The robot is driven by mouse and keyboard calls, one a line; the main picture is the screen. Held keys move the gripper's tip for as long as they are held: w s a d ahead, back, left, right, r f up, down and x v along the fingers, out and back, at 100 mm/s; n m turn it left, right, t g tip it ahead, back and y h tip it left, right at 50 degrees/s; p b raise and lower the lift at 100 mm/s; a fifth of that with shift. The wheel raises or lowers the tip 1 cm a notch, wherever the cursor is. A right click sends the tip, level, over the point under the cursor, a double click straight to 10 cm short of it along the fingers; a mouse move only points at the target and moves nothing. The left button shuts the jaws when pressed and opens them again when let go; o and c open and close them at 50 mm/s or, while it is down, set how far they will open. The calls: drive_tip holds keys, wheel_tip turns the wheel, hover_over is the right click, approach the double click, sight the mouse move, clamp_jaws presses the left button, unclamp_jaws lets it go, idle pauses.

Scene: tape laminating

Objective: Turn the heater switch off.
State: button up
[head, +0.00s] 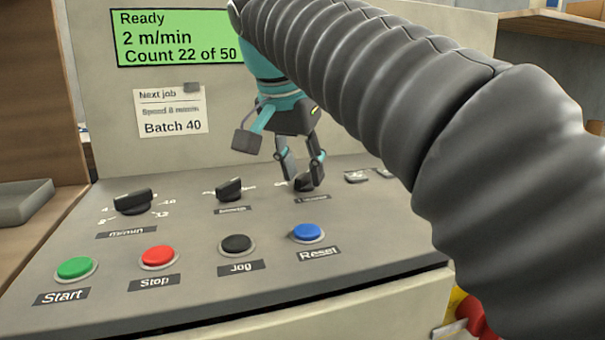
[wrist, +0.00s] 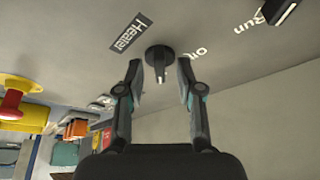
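The heater switch (wrist: 158,54) is a black rotary knob on the grey panel, with a "Heater" label (wrist: 131,33) beside it in the wrist view. An "Off" marking (wrist: 198,53) is to its right there. My gripper (wrist: 160,72) is open, with one finger on each side of the knob; small gaps seem to show between fingers and knob. In the head view, my gripper (head: 303,184) points down at the panel, its fingertips around the dark knob and partly hiding it. I cannot tell exactly which marking the knob points to.
A black selector knob (head: 229,189) and a speed dial (head: 132,201) sit left of my gripper. Start (head: 75,268), Stop (head: 157,256), Jog (head: 237,244) and Reset (head: 308,232) buttons line the front. A red mushroom button (wrist: 12,103) on yellow stands at the wrist view's left.

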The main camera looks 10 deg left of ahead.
drive_tip(key=shift+f, duration=0.1)
clamp_jaws()
idle(0.4)
drive_tip(key=n+y+p, duration=0.1)
drive_tip(key=n, duration=0.2)
drive_tip(key=shift+d+n+p, duration=0.15)
drive_tip(key=shift+n+p, duration=0.15)
drive_tip(key=shift+n, duration=0.1)
drive_tip(key=n+y+p, duration=0.1)
drive_tip(key=n, duration=0.1)
drive_tip(key=n+y+p, duration=0.1)
drive_tip(key=n, duration=0.2)
drive_tip(key=shift+w+d+g+p, duration=0.1)
drive_tip(key=shift+d+g+p, duration=0.1)
drive_tip(key=shift+g+p, duration=0.1)
drive_tip(key=n+y, duration=0.1)
drive_tip(key=n, duration=0.1)
drive_tip(key=n+g+p, duration=0.1)
drive_tip(key=n, duration=0.2)
drive_tip(key=shift+w+y+p, duration=0.1)
drive_tip(key=shift+y+p, duration=0.2)
drive_tip(key=shift+y, duration=0.1)
drive_tip(key=shift+w+n+g+y, duration=0.1)
drive_tip(key=shift+n+g+y, duration=0.4)
drive_tip(key=shift+n, duration=1.5)
drive_tip(key=shift+g, duration=0.3)
